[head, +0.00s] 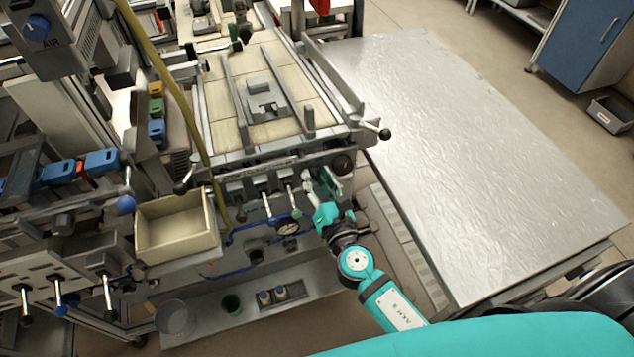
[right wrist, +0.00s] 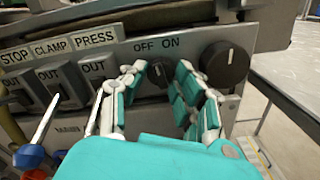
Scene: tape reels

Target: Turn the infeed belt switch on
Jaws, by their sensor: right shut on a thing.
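The infeed belt switch (right wrist: 159,73) is a small dark rotary knob under the printed OFF and ON labels (right wrist: 157,45) on the grey front panel, in the right wrist view. My right gripper (right wrist: 154,88) has its teal and white fingers on either side of this knob and is shut on it. I cannot tell clearly which label the knob points at. In the head view my right gripper (head: 321,185) is at the right end of the machine's front, and the knob is hidden there. My left gripper is not in view.
A larger black knob (right wrist: 226,65) sits just right of the gripper. STOP, CLAMP and PRESS labels with toggle levers (right wrist: 60,93) are to the left.

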